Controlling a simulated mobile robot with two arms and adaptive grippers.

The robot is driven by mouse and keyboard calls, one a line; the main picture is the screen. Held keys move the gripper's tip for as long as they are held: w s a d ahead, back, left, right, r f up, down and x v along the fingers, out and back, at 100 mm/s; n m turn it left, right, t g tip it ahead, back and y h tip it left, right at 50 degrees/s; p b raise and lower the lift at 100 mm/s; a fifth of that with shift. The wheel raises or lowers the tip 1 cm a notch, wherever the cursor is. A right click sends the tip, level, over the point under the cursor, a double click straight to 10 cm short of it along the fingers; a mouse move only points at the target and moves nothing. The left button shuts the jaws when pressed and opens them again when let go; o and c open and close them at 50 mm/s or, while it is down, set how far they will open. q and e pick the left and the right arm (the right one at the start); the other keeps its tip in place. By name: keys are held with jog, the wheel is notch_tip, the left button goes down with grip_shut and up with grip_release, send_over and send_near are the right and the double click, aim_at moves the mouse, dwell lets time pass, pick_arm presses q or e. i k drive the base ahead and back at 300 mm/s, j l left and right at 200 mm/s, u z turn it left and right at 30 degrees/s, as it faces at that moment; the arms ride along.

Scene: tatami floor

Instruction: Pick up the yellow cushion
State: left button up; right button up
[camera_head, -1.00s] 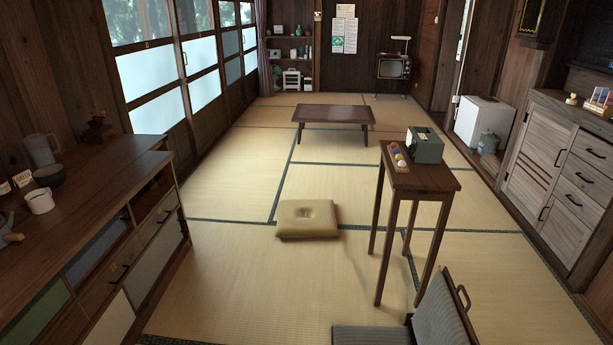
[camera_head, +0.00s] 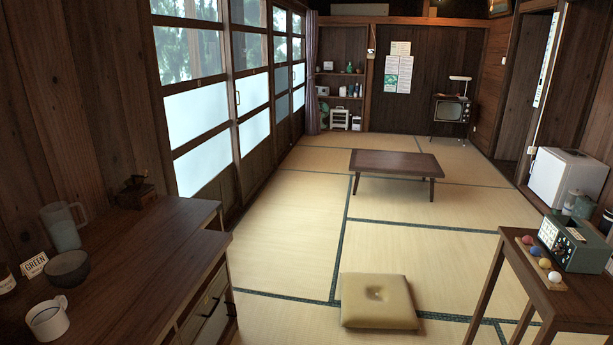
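The yellow cushion (camera_head: 378,301) lies flat on the tatami floor in the lower middle of the head view. It is square and mustard yellow, with a dimple in its centre. Nothing covers it. Neither of my grippers shows in this view.
A wooden cabinet (camera_head: 130,265) with a mug, bowl and pitcher stands at left. A tall narrow table (camera_head: 560,300) holding a green device (camera_head: 572,245) and coloured balls stands right of the cushion. A low table (camera_head: 395,164) stands farther back. Tatami between is clear.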

aim_at(369, 300)
jog(key=i+l+u, duration=0.15)
jog(key=i+l, duration=0.15)
jog(key=i, duration=0.3)
jog(key=i+l+u, duration=0.15)
jog(key=i+l, duration=0.2)
jog(key=i, duration=0.25)
jog(key=i+l+u, duration=0.15)
jog(key=i+l, duration=0.3)
jog(key=i, duration=0.15)
